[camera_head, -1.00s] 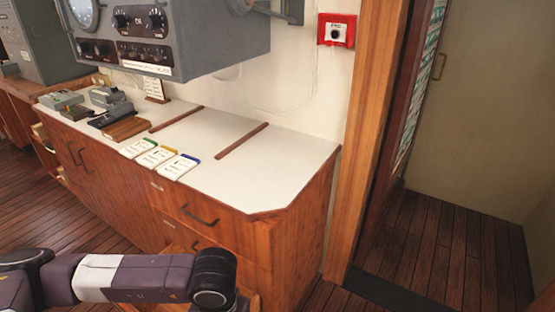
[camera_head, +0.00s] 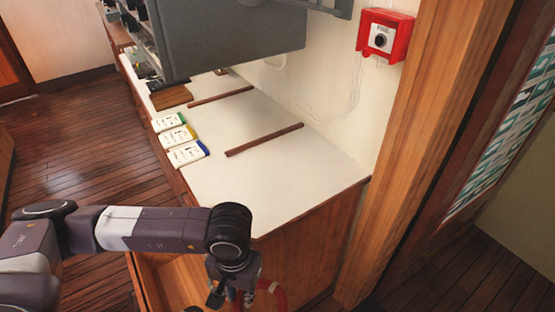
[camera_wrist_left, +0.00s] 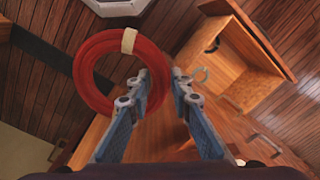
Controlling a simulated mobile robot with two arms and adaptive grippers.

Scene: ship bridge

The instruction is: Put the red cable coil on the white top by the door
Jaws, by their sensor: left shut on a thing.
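The red cable coil (camera_head: 277,293) shows in part at the bottom of the head view, low beside the counter's front; the frame edge cuts it off. In the left wrist view the coil (camera_wrist_left: 85,75) is a red ring with a pale band. My left gripper (camera_wrist_left: 160,76) is shut on the coil's right side. In the head view this gripper (camera_head: 240,297) hangs from my arm, lower than the white top (camera_head: 265,188). The white top's near part is bare. My right gripper is not in view.
Several labelled cards lie along the white top's left edge, including a blue-edged one (camera_head: 186,153). A dark red strip (camera_head: 264,140) crosses the top. A grey console (camera_head: 230,40) overhangs it. An open drawer (camera_head: 175,275) stands below. The wooden door frame (camera_head: 420,110) is at right.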

